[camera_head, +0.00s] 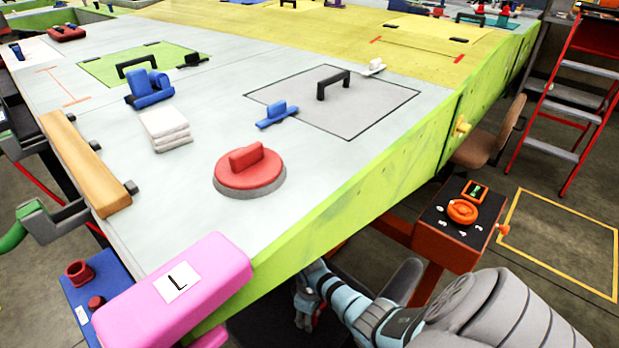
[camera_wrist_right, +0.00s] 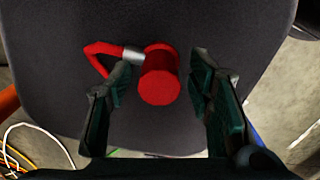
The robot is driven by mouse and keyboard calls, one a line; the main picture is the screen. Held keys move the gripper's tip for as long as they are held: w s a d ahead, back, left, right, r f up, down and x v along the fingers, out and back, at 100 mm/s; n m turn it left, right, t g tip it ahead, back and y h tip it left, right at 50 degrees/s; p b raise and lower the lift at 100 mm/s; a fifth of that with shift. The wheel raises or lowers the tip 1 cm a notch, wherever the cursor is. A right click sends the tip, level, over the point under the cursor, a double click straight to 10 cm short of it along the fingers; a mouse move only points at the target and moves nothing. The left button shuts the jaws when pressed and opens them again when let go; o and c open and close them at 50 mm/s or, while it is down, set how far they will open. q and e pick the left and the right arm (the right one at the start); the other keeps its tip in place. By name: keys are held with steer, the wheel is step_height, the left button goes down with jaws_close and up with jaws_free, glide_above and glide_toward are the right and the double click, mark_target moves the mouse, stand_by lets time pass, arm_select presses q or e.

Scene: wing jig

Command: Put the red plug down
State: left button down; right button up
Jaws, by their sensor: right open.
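The red plug (camera_wrist_right: 160,78) is a short red cylinder with a silver collar and a bent red strap at its side. In the right wrist view it stands over a dark grey surface (camera_wrist_right: 200,22). My right gripper (camera_wrist_right: 160,85) is open, with one finger on each side of the plug and gaps showing to both. In the head view my right gripper (camera_head: 306,312) is low beyond the wing's near edge, with some red showing at it. My left gripper is not in view.
The wing panel (camera_head: 215,215) fills the middle, carrying a red round cover (camera_head: 250,170), a blue clamp (camera_head: 277,114) and white cloths (camera_head: 165,130). A pink pad marked L (camera_head: 215,262) covers its near corner. An orange cart (camera_head: 455,225) stands to the right.

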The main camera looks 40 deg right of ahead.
steer(key=shift+o, duration=0.5)
step_height(320, 180, up, 12)
steer(key=p, duration=0.6)
steer(key=shift+p, duration=0.4)
step_height(320, 180, down, 12)
steer(key=n+b, duration=0.6)
steer(key=shift+f+b, duration=0.15)
steer(key=shift+b, duration=0.2)
jaws_close()
